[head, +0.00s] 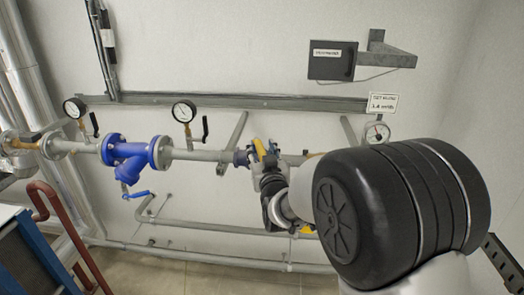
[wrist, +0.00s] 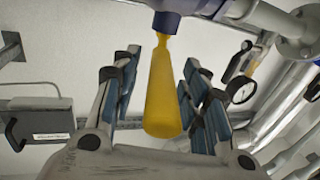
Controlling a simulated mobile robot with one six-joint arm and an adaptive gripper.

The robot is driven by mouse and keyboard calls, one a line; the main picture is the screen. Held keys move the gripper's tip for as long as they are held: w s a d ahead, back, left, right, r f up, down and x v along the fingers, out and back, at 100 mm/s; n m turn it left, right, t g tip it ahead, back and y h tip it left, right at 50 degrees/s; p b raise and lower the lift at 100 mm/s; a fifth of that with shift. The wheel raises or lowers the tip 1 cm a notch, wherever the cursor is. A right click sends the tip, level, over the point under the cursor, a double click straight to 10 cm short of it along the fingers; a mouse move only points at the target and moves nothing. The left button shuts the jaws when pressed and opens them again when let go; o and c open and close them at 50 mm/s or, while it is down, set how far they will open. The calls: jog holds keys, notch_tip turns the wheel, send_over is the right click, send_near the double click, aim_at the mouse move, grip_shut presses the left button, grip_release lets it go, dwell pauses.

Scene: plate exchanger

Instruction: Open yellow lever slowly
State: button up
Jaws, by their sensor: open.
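The yellow lever (wrist: 164,95) hangs in the middle of the wrist view, fixed at its upper end to a dark blue valve body (wrist: 186,8). My gripper (wrist: 158,92) is open, with its blue-padded fingers on both sides of the lever and gaps between lever and pads. In the head view, the yellow lever (head: 259,147) shows as a small piece on the horizontal pipe, beside my gripper (head: 262,160). My arm hides part of the pipe to the right of the valve.
A blue strainer (head: 130,155) with a small blue-handled valve (head: 139,194) sits left on the pipe. Pressure gauges (head: 184,112) stand above it. A dark box (head: 332,60) is on the wall above. A red rail (head: 70,230) is at lower left.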

jog(key=shift+c, duration=0.3)
grip_shut()
dwell(0.6)
